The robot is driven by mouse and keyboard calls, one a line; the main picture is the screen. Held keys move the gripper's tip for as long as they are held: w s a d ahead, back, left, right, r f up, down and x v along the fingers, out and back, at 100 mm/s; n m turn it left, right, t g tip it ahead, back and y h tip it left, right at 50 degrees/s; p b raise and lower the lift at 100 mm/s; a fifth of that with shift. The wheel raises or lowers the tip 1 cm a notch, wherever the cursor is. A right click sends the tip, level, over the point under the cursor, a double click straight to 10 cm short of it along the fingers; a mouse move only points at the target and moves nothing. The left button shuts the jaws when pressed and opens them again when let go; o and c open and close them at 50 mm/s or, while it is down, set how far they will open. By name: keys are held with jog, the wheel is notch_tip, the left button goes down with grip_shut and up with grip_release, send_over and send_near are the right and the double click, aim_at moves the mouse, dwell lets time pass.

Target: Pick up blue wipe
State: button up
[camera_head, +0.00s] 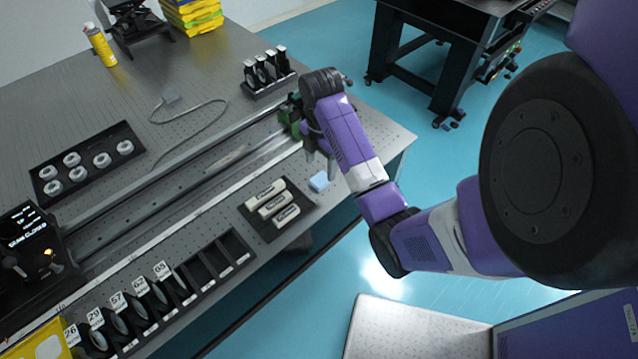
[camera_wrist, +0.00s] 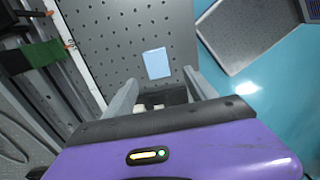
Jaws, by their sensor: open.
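The blue wipe (camera_head: 319,182) is a small light-blue rectangle lying flat on the optical table (camera_head: 352,215), near its front edge. In the wrist view the wipe (camera_wrist: 156,63) lies on the perforated grey surface, ahead of and between my fingers. My gripper (camera_head: 320,166) is above the table, just behind the wipe in the head view. In the wrist view my gripper (camera_wrist: 158,82) shows its two fingers spread wide with nothing held between them. The wipe is apart from both fingers and fully visible.
A dark tray of white labelled pieces (camera_head: 277,208) lies left of the wipe. A long rail (camera_head: 205,160) with a green part (camera_wrist: 36,58) runs behind it. A slotted rack (camera_head: 170,290) and a post holder (camera_head: 268,82) stand on the table. The table edge is close.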

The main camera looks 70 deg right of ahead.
aim_at(320, 180)
jog(key=shift+f+b, duration=0.4)
jog(key=shift+f, duration=0.4)
jog(key=shift+w+d+f, duration=0.1)
jog(key=shift+f, duration=1.15)
jog(key=shift+w+d+f, duration=0.1)
jog(key=shift+f, duration=1.1)
jog(key=c, duration=1.4)
jog(key=shift+r, duration=0.1)
